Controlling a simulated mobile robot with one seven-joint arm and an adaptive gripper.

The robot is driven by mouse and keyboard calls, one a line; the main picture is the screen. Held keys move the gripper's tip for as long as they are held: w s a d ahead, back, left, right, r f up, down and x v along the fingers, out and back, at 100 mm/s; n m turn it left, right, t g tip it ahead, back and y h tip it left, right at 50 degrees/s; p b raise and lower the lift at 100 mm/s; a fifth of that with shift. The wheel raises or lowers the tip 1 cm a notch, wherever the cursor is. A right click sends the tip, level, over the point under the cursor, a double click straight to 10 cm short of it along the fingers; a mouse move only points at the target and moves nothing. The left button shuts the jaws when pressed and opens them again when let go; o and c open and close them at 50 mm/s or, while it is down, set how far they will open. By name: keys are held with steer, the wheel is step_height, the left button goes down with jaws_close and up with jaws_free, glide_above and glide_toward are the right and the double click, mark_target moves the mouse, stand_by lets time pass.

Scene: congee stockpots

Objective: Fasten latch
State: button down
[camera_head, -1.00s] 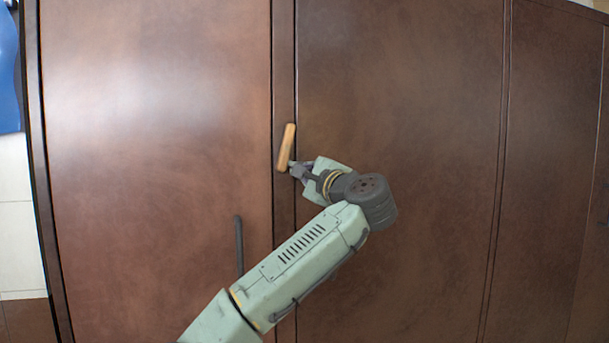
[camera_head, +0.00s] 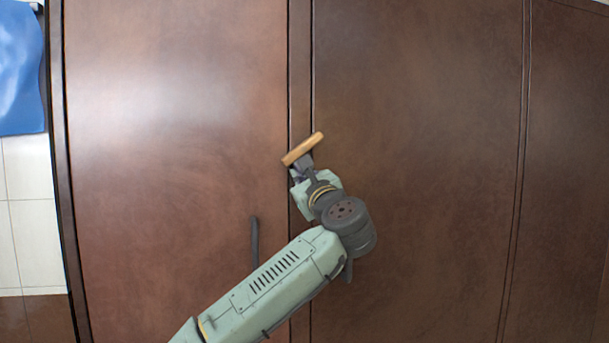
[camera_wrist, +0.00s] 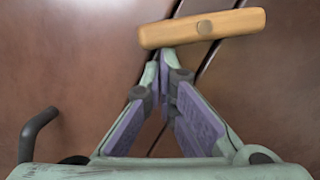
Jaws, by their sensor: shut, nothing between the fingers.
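The latch (camera_head: 303,149) is a wooden bar on a pivot at the seam between the brown door panels. In the head view it lies tilted, its right end higher, across the vertical frame strip. In the wrist view the latch (camera_wrist: 202,28) shows its round pivot pin near the middle. My gripper (camera_head: 300,168) is just below the bar, close to its left part. In the wrist view my gripper (camera_wrist: 160,62) has its fingertips together with nothing between them, at or just under the bar's lower edge. Whether they touch it is hard to tell.
A dark handle (camera_head: 254,242) stands out from the left door (camera_head: 170,150), left of my arm; it also shows in the wrist view (camera_wrist: 38,132). A blue object (camera_head: 20,70) is at the far upper left.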

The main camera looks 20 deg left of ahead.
steer(key=m, duration=0.1)
steer(key=s+a+r+m+t+p, duration=0.1)
steer(key=m, duration=0.1)
steer(key=shift+a+m+h, duration=0.3)
steer(key=shift+s+a+r, duration=0.15)
steer(key=shift+s+a, duration=0.05)
steer(key=shift+a, duration=0.05)
stand_by(0.4)
stand_by(0.3)
